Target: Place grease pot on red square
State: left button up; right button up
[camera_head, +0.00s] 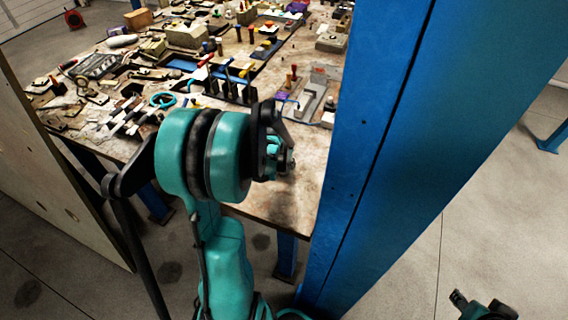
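I cannot make out a grease pot for sure among the many small things on the workbench (258,200). No clear red square can be told either; a dull reddish patch (325,72) shows near the bench's right side, by the blue post. My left arm rises from the bottom, and its dark end with the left gripper (283,158) is over the bench's near edge. Its fingers are seen edge-on and partly hidden, so open or shut cannot be told. A teal and black part of my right arm (484,306) shows at the bottom right, its gripper unclear.
A thick blue post (375,150) stands close on the right. A pale panel (50,170) stands on the left. Tools, a blue tray (182,64), a cyan ring (163,100) and dark upright holders (230,88) crowd the bench. The near right corner is bare.

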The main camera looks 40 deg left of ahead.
pick_arm(q)
jog(key=o, duration=1.2)
jog(key=shift+f, duration=0.1)
